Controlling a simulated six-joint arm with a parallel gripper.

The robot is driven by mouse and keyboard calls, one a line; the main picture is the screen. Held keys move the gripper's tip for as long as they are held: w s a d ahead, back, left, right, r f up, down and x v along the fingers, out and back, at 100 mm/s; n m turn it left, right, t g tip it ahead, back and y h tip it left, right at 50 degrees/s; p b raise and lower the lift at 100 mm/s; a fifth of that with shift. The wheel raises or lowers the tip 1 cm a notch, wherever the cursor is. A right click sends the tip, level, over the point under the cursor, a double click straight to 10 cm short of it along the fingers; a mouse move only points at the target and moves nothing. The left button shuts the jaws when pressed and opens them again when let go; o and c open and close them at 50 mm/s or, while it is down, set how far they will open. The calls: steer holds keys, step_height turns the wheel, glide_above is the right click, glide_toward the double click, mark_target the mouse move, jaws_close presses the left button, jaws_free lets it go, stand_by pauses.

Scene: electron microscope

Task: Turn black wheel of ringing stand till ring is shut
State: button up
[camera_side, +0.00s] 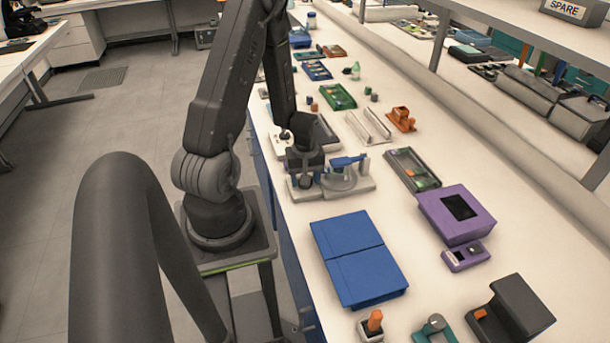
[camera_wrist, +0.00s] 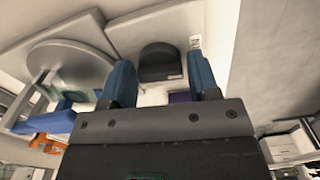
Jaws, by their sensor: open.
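The ringing stand (camera_side: 360,184) is a light grey stand on the white bench in the side view, with a round part and a blue arm (camera_side: 348,161) on top. In the wrist view its pale round part (camera_wrist: 72,66) is at the left. My gripper (camera_side: 308,181) is low at the stand's left end. In the wrist view my gripper (camera_wrist: 161,66) is open, its two blue fingers apart. A dark, rounded piece, apparently the black wheel (camera_wrist: 160,60), shows between the fingers, with a gap on each side. The wheel is hidden in the side view.
A blue case (camera_side: 358,258) lies in front of the stand. A purple box (camera_side: 455,213) and a grey tray with small parts (camera_side: 412,169) are to the right. A white rack (camera_side: 368,127) and an orange holder (camera_side: 402,119) are behind. Bare bench lies between them.

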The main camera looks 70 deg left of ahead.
step_height(320, 180, up, 14)
stand_by(0.6)
steer(key=shift+f, duration=0.1)
steer(key=w+d+r+m+t+y, duration=0.1)
steer(key=w+d+r+m+t, duration=0.15)
steer(key=d+r+m, duration=0.6)
steer(key=s+d+r+m+t, duration=0.1)
steer(key=s+d+r+m, duration=0.1)
steer(key=d+r+m, duration=0.2)
steer(key=s+d+r+m+t+h, duration=0.1)
steer(key=s+d+r+m+t, duration=0.1)
steer(key=d, duration=0.9)
step_height(320, 180, up, 3)
steer(key=shift+s+d+m, duration=0.2)
steer(key=shift+s+m, duration=0.45)
steer(key=shift+m, duration=0.5)
